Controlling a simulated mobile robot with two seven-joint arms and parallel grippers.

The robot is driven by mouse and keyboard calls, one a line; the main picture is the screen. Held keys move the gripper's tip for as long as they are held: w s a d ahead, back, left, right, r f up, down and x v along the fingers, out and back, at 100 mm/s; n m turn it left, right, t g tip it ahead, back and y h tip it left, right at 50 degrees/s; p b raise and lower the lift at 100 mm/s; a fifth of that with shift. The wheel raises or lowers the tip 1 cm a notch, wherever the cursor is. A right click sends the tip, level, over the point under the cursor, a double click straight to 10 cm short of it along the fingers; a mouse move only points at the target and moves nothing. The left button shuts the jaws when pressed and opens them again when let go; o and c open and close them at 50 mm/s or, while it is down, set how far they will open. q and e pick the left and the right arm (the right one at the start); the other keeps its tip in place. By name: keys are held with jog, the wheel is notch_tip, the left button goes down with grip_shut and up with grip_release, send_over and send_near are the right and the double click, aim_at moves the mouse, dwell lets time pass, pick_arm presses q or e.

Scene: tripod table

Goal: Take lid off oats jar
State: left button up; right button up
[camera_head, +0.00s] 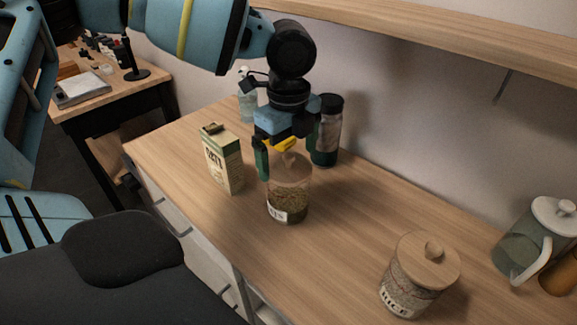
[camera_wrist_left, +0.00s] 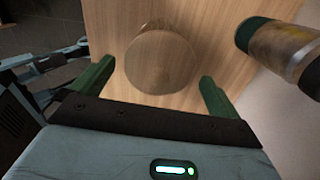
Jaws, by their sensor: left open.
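The oats jar (camera_head: 288,205) is a clear jar with grainy contents and a partly readable white label. It stands upright on the wooden counter. Its round wooden lid (camera_head: 291,168) appears to sit on top, partly hidden by my gripper. The lid (camera_wrist_left: 162,60) also shows in the left wrist view, as a round disc ahead of and between the fingers. My left gripper (camera_head: 287,156) points down just above the jar, its green fingers open and apart on either side. Nothing is held. Whether a finger touches the lid cannot be told. My right gripper is not in view.
A carton (camera_head: 223,160) stands close left of the jar, and a dark-capped bottle (camera_head: 328,135) close behind it. A pump bottle (camera_head: 248,103) is farther back. A rice jar (camera_head: 412,280) and a kettle-like pitcher (camera_head: 530,243) stand at right. Counter between the jars is clear.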

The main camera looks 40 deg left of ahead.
aim_at(289, 155)
pick_arm(q)
jog(key=shift+f, duration=0.45)
jog(key=c, duration=0.9)
jog(key=shift+r, duration=0.15)
notch_tip(289, 155, up, 10)
jog(key=shift+f, duration=0.15)
